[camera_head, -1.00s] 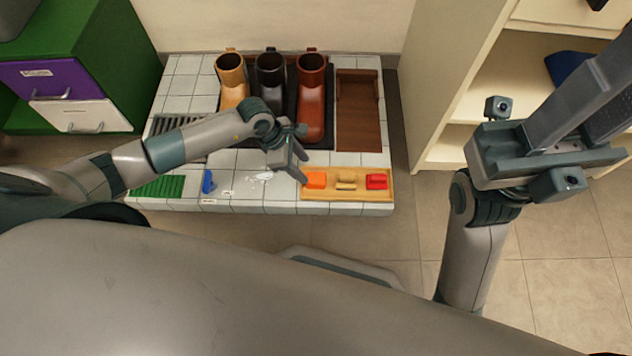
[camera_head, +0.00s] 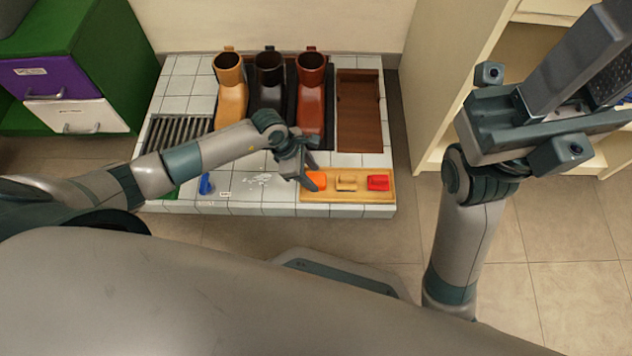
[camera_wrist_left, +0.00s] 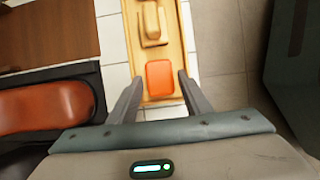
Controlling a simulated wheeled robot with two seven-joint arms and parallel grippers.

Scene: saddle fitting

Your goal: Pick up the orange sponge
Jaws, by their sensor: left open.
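The orange sponge (camera_head: 317,180) lies at the left end of a shallow wooden tray (camera_head: 348,197) on the near right part of the tiled platform. My left gripper (camera_head: 308,182) is open and empty at the sponge's left edge in the head view, partly covering it. In the left wrist view the sponge (camera_wrist_left: 160,78) shows between the two spread fingers, with a gap on each side. I cannot tell how high the fingertips are above it. My right gripper (camera_head: 560,110) is at the right, away from the platform, partly cut off by the frame.
A tan block (camera_head: 346,183) and a red block (camera_head: 378,183) share the tray. Three boots, tan (camera_head: 231,90), black (camera_head: 269,88) and red-brown (camera_head: 311,92), stand behind. A blue item (camera_head: 206,184) stands left. A brown wooden board (camera_head: 359,115) lies back right.

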